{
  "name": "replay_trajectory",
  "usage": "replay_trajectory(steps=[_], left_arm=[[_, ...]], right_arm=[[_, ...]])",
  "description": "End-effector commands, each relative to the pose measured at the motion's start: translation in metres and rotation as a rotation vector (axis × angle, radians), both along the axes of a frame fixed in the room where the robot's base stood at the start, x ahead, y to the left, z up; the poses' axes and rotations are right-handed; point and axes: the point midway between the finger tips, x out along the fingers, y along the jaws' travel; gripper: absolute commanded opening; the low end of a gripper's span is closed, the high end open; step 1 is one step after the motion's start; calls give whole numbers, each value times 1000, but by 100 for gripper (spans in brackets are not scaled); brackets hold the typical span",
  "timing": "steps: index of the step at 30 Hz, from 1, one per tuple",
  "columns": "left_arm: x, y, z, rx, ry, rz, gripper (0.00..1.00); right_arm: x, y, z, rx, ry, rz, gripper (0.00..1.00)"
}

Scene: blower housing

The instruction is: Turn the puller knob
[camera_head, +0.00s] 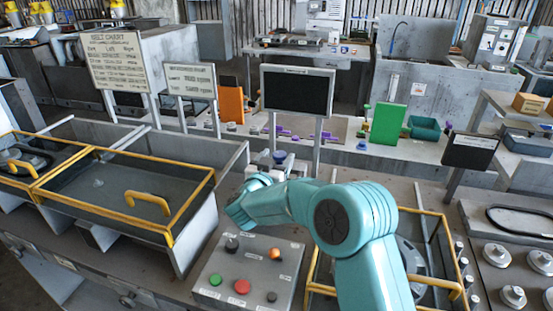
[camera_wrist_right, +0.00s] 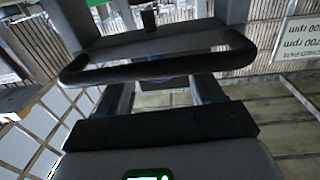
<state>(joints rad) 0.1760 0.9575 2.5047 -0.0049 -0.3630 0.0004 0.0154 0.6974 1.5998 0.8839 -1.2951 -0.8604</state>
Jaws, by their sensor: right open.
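My right arm reaches in from the lower right in the head view. Its gripper (camera_head: 268,172) is near the back edge of the bench, partly hidden by my own teal arm. A small blue-topped part (camera_head: 279,157) shows just beyond it; I cannot tell whether this is the puller knob or whether the gripper touches it. In the right wrist view the jaws (camera_wrist_right: 160,92) stand apart. No knob is clearly visible between the jaws. My left gripper is not in view.
A grey control box (camera_head: 215,274) with green and red buttons and dark knobs is in front. A yellow-framed cover (camera_head: 173,238) lies left, another yellow frame (camera_head: 459,262) right. A dark screen (camera_head: 297,92) stands behind the gripper. A sign (camera_head: 190,81) stands left of it.

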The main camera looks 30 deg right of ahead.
Motion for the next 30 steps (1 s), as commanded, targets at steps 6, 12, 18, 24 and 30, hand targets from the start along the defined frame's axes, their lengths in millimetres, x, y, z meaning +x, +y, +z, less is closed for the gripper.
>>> replay_trajectory(steps=[6,12,18,24,30], left_arm=[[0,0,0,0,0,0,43],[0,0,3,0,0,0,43],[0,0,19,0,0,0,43],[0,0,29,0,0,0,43],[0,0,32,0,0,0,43]], right_arm=[[0,0,0,0,0,-1,14],[1,1,1,1,-2,-21,10],[6,3,4,0,-4,-193,11],[9,4,3,-1,-4,-342,10],[9,4,1,0,-2,-403,10]])
